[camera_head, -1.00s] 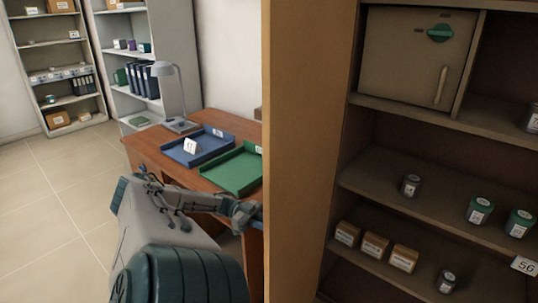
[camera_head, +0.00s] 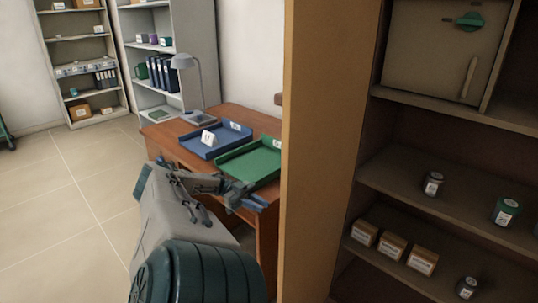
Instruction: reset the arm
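My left arm comes in from the bottom left, and its gripper (camera_head: 250,198) is in front of the desk, near the side panel of the wooden shelf unit (camera_head: 318,150). Its blue-grey fingers look spread apart, with nothing visible between them. The gripper shows just below the green tray (camera_head: 250,162). My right gripper does not show.
The brown desk (camera_head: 165,130) holds a blue tray (camera_head: 215,139) with a white card, and a grey lamp (camera_head: 188,62). The shelf unit holds a safe-like box (camera_head: 430,50), jars (camera_head: 505,211) and small cartons (camera_head: 393,246). The tiled floor (camera_head: 70,190) is clear at left.

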